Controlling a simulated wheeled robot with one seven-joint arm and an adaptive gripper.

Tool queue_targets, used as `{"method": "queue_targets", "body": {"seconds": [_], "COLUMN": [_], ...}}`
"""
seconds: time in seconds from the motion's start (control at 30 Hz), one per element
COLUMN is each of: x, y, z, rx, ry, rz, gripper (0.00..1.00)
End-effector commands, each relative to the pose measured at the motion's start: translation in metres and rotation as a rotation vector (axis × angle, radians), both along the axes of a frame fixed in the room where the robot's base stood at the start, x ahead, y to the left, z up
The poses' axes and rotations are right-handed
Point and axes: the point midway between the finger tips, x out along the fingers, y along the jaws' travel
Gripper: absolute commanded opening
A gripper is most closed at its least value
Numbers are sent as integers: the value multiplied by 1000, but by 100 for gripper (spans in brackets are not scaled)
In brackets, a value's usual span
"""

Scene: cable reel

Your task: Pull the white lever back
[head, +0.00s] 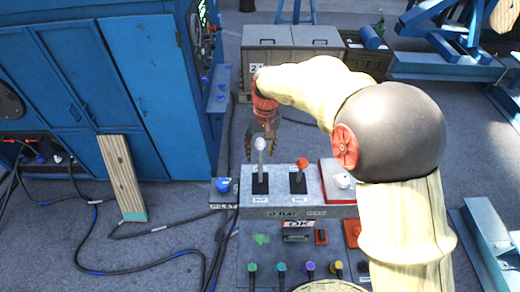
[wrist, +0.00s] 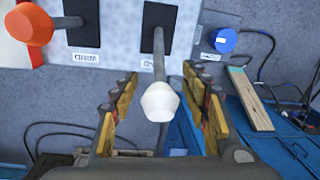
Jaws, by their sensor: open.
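The white lever (head: 260,150) stands up from a dark slot on the left of the grey control box. Its white knob (wrist: 160,101) shows large in the wrist view, between the spread fingers of my gripper (wrist: 158,122). The fingers look open, with a gap on both sides of the knob. In the head view my gripper (head: 261,143) is just behind the lever, pointing down, partly hidden by the knob. An orange-knobbed lever (head: 301,165) stands to the right in its own slot; it also shows in the wrist view (wrist: 32,25).
A white knob on a red-edged panel (head: 342,181) is at the box's right. A blue button (head: 223,185) is at its left. Small coloured knobs (head: 281,267) line the lower front. A blue cabinet (head: 100,80) stands left, with a leaning plank (head: 122,175) and cables on the floor.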

Motion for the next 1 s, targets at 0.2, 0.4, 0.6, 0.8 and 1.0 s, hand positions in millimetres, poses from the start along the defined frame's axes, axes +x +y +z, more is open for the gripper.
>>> {"method": "queue_targets", "body": {"seconds": [0.2, 0.4, 0.6, 0.8, 1.0], "x": [0, 0, 0, 0, 0], "y": [0, 0, 0, 0, 0], "z": [0, 0, 0, 0, 1], "rx": [0, 0, 0, 0, 0], "ry": [0, 0, 0, 0, 0], "rz": [0, 0, 0, 0, 0], "gripper": [39, 28, 16, 5, 0]}}
